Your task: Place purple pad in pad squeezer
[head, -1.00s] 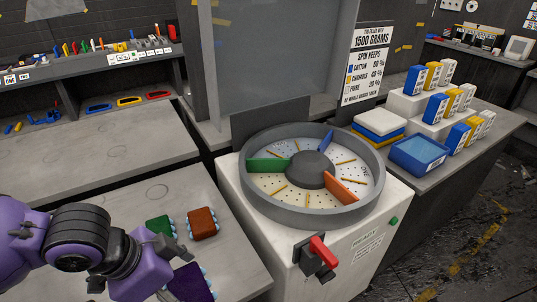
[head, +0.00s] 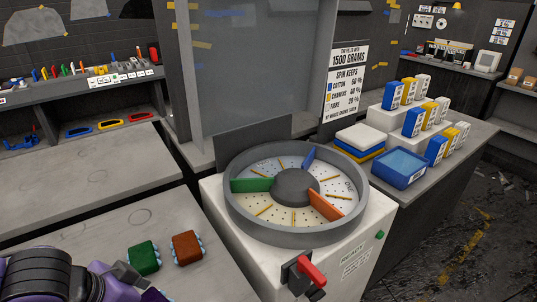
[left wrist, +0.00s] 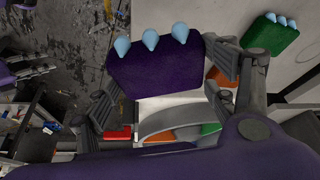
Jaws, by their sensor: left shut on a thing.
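The purple pad (left wrist: 155,70), a dark block with pale blue knobs along one edge, is held between the fingers of my left gripper (left wrist: 165,80) in the left wrist view. In the head view my left gripper (head: 130,280) is at the lower left, and only a sliver of the purple pad (head: 153,296) shows at the bottom edge. The pad squeezer (head: 235,222) is a round grey drum on a white cabinet, right of the gripper and apart from it. Green, blue and orange dividers split its perforated floor. What looks like my right gripper (left wrist: 30,78) shows small at left in the wrist view.
A green pad (head: 142,257) and a rust-brown pad (head: 186,246) lie on the grey table between gripper and squeezer. A red handle (head: 312,273) sticks out of the cabinet front.

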